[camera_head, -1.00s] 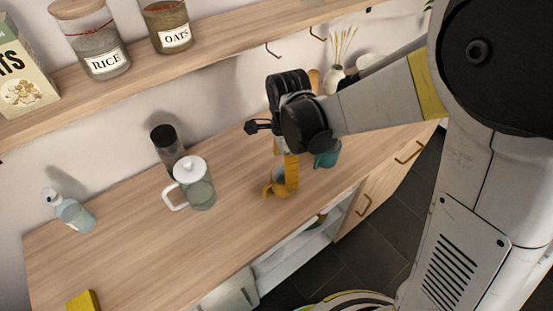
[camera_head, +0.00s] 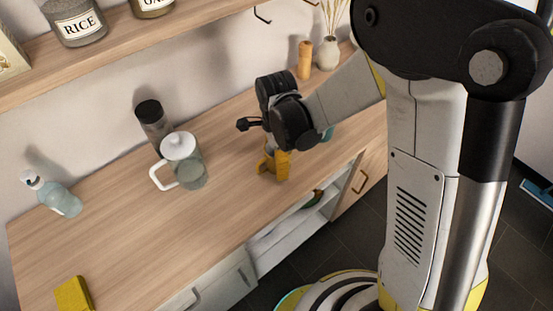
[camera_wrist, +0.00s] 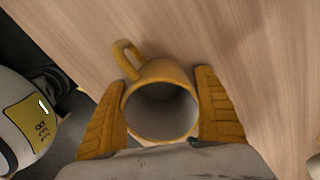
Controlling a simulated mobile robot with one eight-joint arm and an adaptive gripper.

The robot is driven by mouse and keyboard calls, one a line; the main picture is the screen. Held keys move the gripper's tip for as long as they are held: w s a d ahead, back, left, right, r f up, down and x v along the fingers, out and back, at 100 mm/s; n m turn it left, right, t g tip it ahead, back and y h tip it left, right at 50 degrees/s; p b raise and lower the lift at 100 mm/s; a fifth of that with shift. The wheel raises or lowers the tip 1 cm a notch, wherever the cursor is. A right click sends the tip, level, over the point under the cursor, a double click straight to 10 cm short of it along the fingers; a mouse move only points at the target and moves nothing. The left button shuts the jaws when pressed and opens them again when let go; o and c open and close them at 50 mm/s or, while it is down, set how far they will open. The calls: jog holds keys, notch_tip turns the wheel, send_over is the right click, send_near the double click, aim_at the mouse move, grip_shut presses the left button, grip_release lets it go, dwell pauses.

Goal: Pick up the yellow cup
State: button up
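The yellow cup (camera_wrist: 163,73) is in the middle of the wrist view, seen from above, with its dark grey inside open towards me and its handle pointing up-left. In the head view the cup (camera_head: 262,165) is on the wooden counter, partly hidden by my gripper. My gripper (camera_wrist: 159,75) is low over it, with one yellow finger on each side of the cup. The fingers are spread about as wide as the cup, with a thin gap at the tips; contact is hard to make out. In the head view my gripper (camera_head: 277,165) points down at the counter.
A pitcher with a white lid (camera_head: 184,163) and a dark-topped jar (camera_head: 154,122) stand left of the gripper. A bottle (camera_head: 55,196) and yellow block (camera_head: 73,294) are further left. A shelf (camera_head: 130,55) hangs above.

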jog(key=c, duration=1.1)
jog(key=shift+r+p, duration=0.3)
jog(key=shift+r, duration=0.2)
jog(key=r, duration=0.1)
jog(key=r+p, duration=0.2)
jog(key=r, duration=0.1)
jog(key=shift+s+d, duration=0.2)
jog(key=shift+d, duration=0.15)
jog(key=s+d+r+p, duration=0.3)
jog(key=s+d+r, duration=0.2)
jog(key=d, duration=0.4)
jog(key=shift+s+r, duration=0.4)
jog(key=shift+r, duration=0.1)
